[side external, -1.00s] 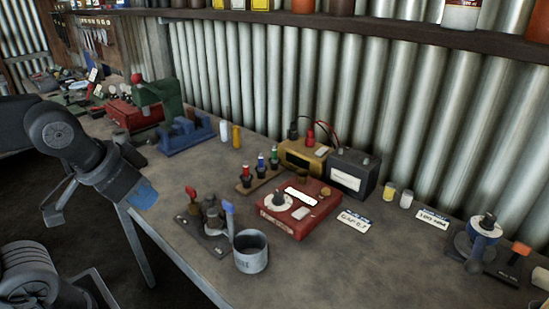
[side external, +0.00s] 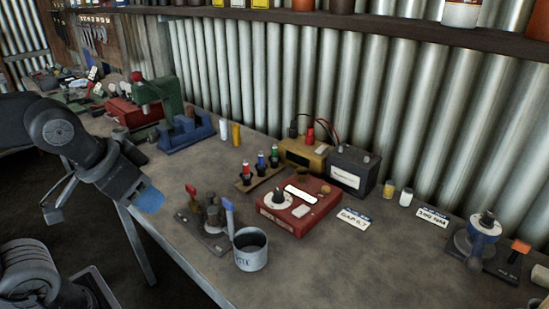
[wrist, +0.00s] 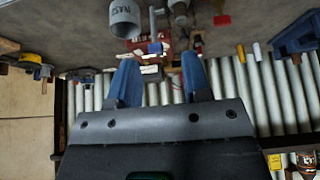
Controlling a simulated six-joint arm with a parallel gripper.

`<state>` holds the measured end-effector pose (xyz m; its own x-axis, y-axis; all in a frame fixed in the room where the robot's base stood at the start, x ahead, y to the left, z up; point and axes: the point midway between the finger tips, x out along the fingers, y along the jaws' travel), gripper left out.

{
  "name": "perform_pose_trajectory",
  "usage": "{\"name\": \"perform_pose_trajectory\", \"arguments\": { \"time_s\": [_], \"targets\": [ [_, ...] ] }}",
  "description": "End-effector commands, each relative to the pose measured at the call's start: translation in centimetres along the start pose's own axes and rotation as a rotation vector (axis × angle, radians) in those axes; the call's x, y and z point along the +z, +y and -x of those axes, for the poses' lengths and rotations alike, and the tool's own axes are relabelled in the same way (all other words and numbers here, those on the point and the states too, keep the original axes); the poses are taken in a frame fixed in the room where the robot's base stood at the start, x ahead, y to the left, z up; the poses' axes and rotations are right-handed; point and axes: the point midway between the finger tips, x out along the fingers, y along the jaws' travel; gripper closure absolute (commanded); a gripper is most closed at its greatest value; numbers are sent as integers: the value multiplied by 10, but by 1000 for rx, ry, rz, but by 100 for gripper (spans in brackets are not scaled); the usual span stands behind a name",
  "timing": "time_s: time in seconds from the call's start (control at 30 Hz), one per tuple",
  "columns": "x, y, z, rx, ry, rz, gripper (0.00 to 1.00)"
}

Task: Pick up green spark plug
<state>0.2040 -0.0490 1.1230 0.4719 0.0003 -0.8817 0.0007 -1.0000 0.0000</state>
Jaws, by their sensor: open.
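The green spark plug (side external: 274,154) stands upright in a small wooden rack (side external: 243,187) on the bench, at the rack's far right end, beside a blue-topped plug (side external: 261,163) and a red-topped plug (side external: 245,173). My gripper (side external: 153,203) hangs at the bench's front left edge, well apart from the rack. The wrist view shows its two blue fingers (wrist: 162,62) spread apart with nothing between them. That view is upside down, and I cannot make out the green plug in it.
A red tester box (side external: 285,228) sits right of the rack. A grey cup (side external: 251,255) and a black-based fixture (side external: 205,236) stand in front. A blue vise (side external: 187,135) and a green press (side external: 168,100) are behind left.

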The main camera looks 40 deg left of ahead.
Motion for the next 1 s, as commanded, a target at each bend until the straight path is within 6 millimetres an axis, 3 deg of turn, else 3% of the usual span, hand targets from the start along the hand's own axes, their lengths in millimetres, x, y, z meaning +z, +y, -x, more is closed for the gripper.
{"name": "perform_pose_trajectory", "arguments": {
  "time_s": [0.17, 0.3, 0.47, 0.67, 0.8, 1.0],
  "targets": [
    [-34, -4, 4, -14, -12, 30, 56],
    [-93, -10, 2, -38, -31, 87, 56],
    [-164, -21, -17, -71, -51, 160, 56],
    [-242, -38, -62, -115, -72, 253, 56],
    [-287, -52, -106, -147, -85, 318, 56],
    [-324, -69, -164, -185, -95, 392, 56]
  ]
}}
